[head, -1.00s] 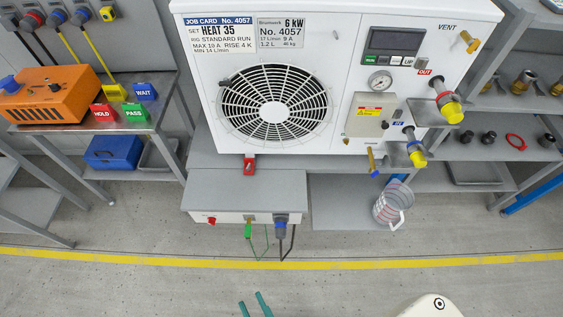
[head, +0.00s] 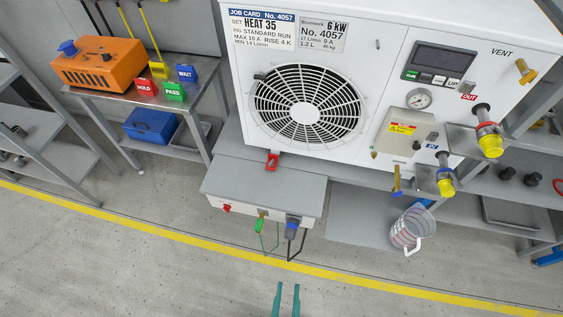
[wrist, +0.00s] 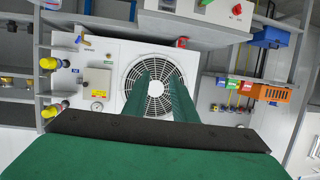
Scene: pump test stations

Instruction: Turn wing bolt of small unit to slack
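The white 6 kW unit (head: 350,80) with a round fan grille stands on a grey bench. A small red fitting (head: 272,161) sits at its lower front edge; it may be the wing bolt, but its shape is too small to tell. The unit (wrist: 118,55) appears upside down in the wrist view, with the red fitting (wrist: 182,42) above the fan. My gripper (head: 287,290) shows as two green fingers at the bottom of the head view, apart and empty, away from the unit. The fingers (wrist: 158,80) overlap the fan grille in the wrist view.
A grey box (head: 265,190) with green and blue plugs juts out below the unit. A measuring jug (head: 407,231) is at right below yellow-capped pipe fittings (head: 491,146). An orange device (head: 100,65) stands on the left table. The floor before the yellow line (head: 200,245) is clear.

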